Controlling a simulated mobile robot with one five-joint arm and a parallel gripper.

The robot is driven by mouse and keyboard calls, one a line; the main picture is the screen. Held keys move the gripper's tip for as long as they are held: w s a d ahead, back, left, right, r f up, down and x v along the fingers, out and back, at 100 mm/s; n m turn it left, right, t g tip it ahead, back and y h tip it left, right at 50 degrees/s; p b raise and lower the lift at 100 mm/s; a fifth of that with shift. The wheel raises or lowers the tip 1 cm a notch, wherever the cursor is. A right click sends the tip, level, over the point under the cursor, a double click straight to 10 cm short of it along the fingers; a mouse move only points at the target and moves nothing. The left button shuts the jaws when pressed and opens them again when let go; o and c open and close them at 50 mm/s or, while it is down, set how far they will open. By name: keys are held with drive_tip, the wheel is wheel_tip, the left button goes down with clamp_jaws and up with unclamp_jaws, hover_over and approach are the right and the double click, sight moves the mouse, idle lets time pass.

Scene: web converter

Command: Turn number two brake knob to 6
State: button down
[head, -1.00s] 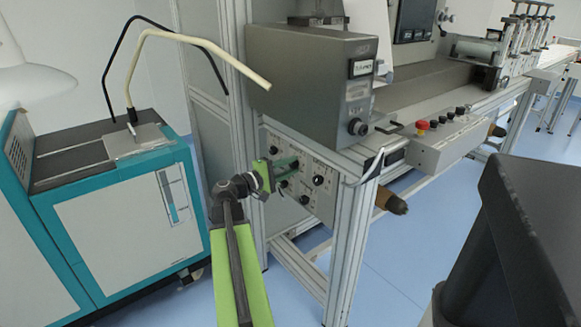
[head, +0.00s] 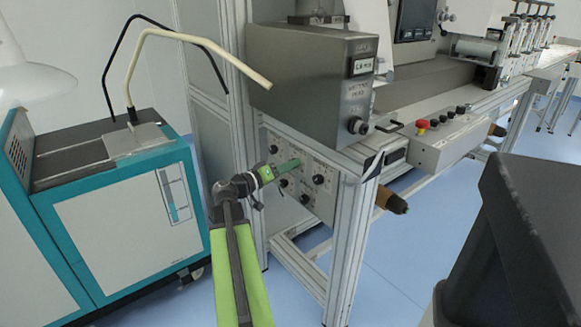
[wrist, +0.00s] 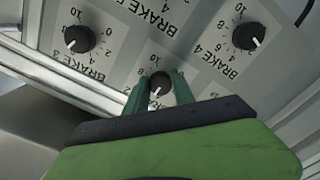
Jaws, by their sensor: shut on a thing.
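A dark round knob (wrist: 158,84) with a white pointer line sits between my gripper's two green fingers in the wrist view. My gripper (wrist: 160,80) is shut on this knob, one finger on each side. The pointer slants toward the lower left, and a 10 is printed above the knob. The rest of its scale is largely hidden by the fingers, and its own label cannot be read for certain. In the head view my gripper (head: 292,163) reaches the grey control panel (head: 325,201) on the machine's lower front.
Other knobs are close by: one at the left (wrist: 79,39), near a BRAKE 3 label, and one at the upper right (wrist: 248,36), near a BRAKE 4 label. A metal frame post (head: 347,250) stands right of the panel. A teal-and-white cabinet (head: 120,215) stands left.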

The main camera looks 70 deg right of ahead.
drive_tip(key=m, duration=0.5)
drive_tip(key=shift+f, duration=0.1)
idle(0.4)
drive_tip(key=c, duration=1.1)
unclamp_jaws()
drive_tip(key=shift+o, duration=0.2)
drive_tip(key=v, duration=1.7)
drive_tip(key=shift+a, duration=0.2)
